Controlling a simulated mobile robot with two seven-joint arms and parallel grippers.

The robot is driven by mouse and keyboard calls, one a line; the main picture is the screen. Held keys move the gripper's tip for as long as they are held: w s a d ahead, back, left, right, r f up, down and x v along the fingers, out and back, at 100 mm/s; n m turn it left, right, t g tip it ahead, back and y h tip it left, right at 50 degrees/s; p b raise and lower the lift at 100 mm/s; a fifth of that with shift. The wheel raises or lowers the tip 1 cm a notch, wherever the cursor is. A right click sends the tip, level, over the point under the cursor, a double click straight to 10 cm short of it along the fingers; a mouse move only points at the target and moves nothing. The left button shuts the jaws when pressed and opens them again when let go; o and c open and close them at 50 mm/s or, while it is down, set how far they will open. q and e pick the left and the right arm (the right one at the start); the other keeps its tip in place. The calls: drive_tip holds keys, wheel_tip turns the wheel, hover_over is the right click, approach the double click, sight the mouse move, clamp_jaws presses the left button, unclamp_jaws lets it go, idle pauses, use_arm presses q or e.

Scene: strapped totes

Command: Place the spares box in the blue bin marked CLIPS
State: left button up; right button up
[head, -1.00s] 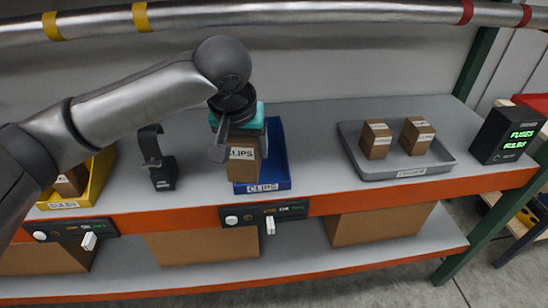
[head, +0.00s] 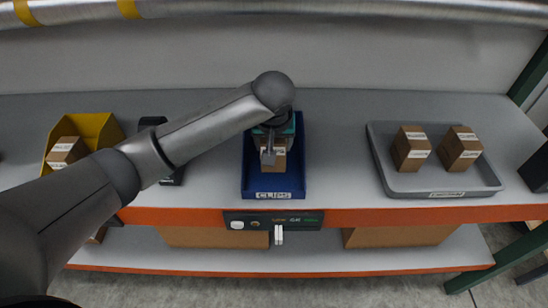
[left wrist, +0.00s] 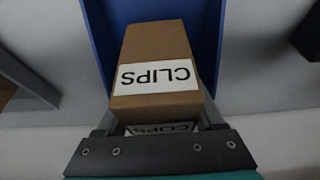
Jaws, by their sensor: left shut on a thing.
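The blue bin (head: 249,180) stands on the grey shelf with a CLIPS label on its front; its blue walls also show in the left wrist view (left wrist: 100,30). My left gripper (head: 268,150) points down over the bin. It is shut on a brown cardboard box (head: 278,163), within the bin's outline. In the left wrist view the box (left wrist: 158,45) sits between the fingers, and its white label reads CLIPS, not spares. I cannot tell whether the box touches the bin floor. My right gripper is not in view.
A grey tray (head: 376,150) with two brown boxes stands to the right. A yellow bin (head: 90,124) holding a brown box stands at the left, partly behind my arm. A black device (head: 172,178) is between the yellow and blue bins.

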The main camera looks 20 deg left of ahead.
use_arm(q)
wheel_tip(320, 180, down, 4)
drive_tip(key=shift+f+b, duration=0.1)
drive_tip(key=shift+b, duration=0.3)
drive_tip(key=shift+w+f, duration=0.1)
drive_tip(key=shift+f, duration=0.35)
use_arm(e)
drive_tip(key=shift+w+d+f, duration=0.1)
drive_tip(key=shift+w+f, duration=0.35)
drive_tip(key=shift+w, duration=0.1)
use_arm(q)
drive_tip(key=shift+f, duration=0.1)
drive_tip(key=o, duration=1.6)
drive_tip(key=shift+c, duration=0.2)
drive_tip(key=p+v, duration=0.2)
drive_tip(key=v, duration=1)
drive_tip(key=shift+p, duration=0.3)
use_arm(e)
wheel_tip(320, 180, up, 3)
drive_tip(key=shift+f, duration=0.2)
